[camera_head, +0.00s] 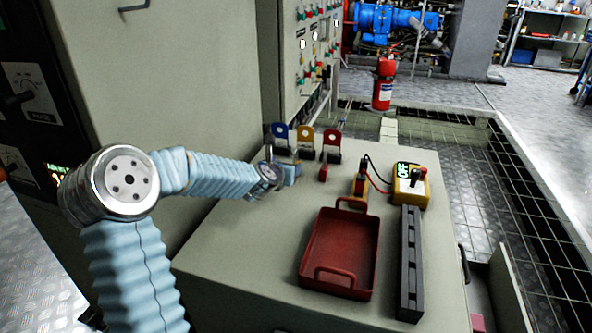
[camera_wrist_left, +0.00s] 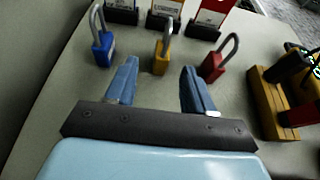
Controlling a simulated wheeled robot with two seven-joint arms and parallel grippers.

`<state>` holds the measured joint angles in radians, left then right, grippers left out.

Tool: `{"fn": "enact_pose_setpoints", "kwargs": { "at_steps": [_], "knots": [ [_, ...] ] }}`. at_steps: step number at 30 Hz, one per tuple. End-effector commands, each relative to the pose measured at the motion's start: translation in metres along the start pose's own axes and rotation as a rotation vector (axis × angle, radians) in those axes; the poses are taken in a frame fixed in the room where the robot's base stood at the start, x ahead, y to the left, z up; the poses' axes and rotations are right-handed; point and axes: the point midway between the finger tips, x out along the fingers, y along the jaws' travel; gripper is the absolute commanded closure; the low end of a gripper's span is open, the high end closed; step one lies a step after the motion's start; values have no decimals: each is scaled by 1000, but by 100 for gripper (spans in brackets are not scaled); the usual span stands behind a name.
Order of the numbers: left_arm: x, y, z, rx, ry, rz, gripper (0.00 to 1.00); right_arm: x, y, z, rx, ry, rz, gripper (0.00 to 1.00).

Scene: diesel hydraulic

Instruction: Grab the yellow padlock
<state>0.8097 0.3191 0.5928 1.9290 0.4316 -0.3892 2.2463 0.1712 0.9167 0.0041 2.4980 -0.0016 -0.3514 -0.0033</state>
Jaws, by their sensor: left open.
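In the left wrist view the yellow padlock (camera_wrist_left: 162,57) stands upright with its grey shackle on top. It is just beyond and between the fingertips of my left gripper (camera_wrist_left: 158,75), which is open and empty. A blue padlock (camera_wrist_left: 103,50) stands to its left and a red padlock (camera_wrist_left: 215,64) to its right. In the head view my left gripper (camera_head: 290,174) is low over the cabinet top, and the yellow padlock cannot be made out behind it. The red padlock (camera_head: 323,172) shows there to the right of the gripper. My right gripper is not in view.
Blue, yellow and red tag holders (camera_head: 305,140) stand behind the padlocks. A red tray (camera_head: 314,246), a dark slotted bar (camera_head: 410,262) and a yellow meter (camera_head: 409,186) with a cabled probe lie to the right. A tall cabinet (camera_head: 180,90) rises on the left.

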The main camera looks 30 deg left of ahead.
Motion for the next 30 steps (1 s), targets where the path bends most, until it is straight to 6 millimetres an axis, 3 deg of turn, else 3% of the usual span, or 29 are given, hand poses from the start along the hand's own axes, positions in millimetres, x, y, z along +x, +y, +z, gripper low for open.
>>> {"fn": "enact_pose_setpoints", "kwargs": {
  "at_steps": [6, 12, 19, 29, 30],
  "knots": [
    [41, -1, 2, -1, 0, -2, 47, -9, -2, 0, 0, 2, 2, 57],
    [58, -2, 2, 0, 0, -1, 47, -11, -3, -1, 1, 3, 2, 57],
    [94, -5, 2, 0, -1, 0, 47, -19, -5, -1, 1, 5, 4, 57],
    [104, -4, 1, 1, -1, 0, 47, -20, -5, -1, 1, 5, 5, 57],
    [104, -4, 1, 0, -1, 0, 53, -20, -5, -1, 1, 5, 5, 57]
  ]
}}
